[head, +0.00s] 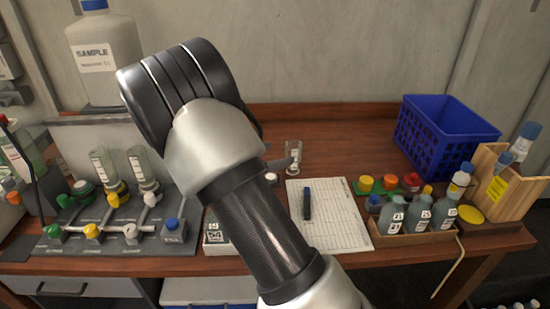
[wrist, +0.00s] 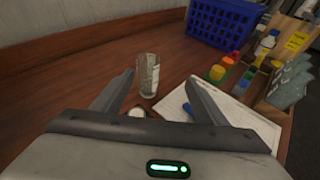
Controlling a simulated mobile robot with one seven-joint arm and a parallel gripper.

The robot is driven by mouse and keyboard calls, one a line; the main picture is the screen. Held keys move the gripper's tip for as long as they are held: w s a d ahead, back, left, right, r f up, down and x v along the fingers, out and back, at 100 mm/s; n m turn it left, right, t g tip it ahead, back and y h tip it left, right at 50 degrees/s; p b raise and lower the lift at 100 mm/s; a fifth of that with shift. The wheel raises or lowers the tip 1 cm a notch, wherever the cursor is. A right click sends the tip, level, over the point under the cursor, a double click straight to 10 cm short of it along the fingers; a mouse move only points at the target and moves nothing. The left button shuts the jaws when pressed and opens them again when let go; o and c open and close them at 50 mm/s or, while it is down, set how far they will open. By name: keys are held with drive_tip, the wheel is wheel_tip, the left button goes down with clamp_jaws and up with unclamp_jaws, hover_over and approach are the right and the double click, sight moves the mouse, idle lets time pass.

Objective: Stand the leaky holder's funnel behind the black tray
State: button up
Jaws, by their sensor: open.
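My gripper (wrist: 160,77) is open, with nothing between its fingers. My own arm hides it in the head view. A clear labelled glass vessel (wrist: 148,76) stands upright on the bench beyond the fingertips, nearer the left finger; the head view shows it too (head: 293,157). A small pale round thing (wrist: 137,112) lies in front of it, partly hidden by my gripper. I cannot make out a funnel, a leaky holder or a tray that is clearly black. A dark grey station (head: 75,247) with upturned bottles and coloured valves sits at the left.
A paper sheet (head: 340,225) with a dark pen (head: 307,203) lies mid-bench. A blue crate (head: 442,135), coloured caps (head: 367,182), a box of grey bottles (head: 412,237) and a wooden rack (head: 510,190) fill the right. The bench behind the glass is clear.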

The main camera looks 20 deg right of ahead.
drive_tip(key=w+f+n, duration=0.1)
drive_tip(key=b, duration=0.1)
approach(298, 146)
drive_tip(key=shift+t, duration=0.3)
drive_tip(key=x, duration=0.4)
drive_tip(key=s+x, duration=0.1)
drive_tip(key=x, duration=0.1)
drive_tip(key=shift+w+d+f, duration=0.1)
drive_tip(key=shift+d+f, duration=0.1)
drive_tip(key=shift+d, duration=0.05)
drive_tip(key=shift+w+x, duration=0.15)
drive_tip(key=shift+x, duration=1.15)
drive_tip(key=shift+w+x, duration=0.15)
drive_tip(key=shift+x, duration=1.2)
drive_tip(key=shift+a+r, duration=0.1)
drive_tip(key=shift+a, duration=0.05)
drive_tip(key=c, duration=1.2)
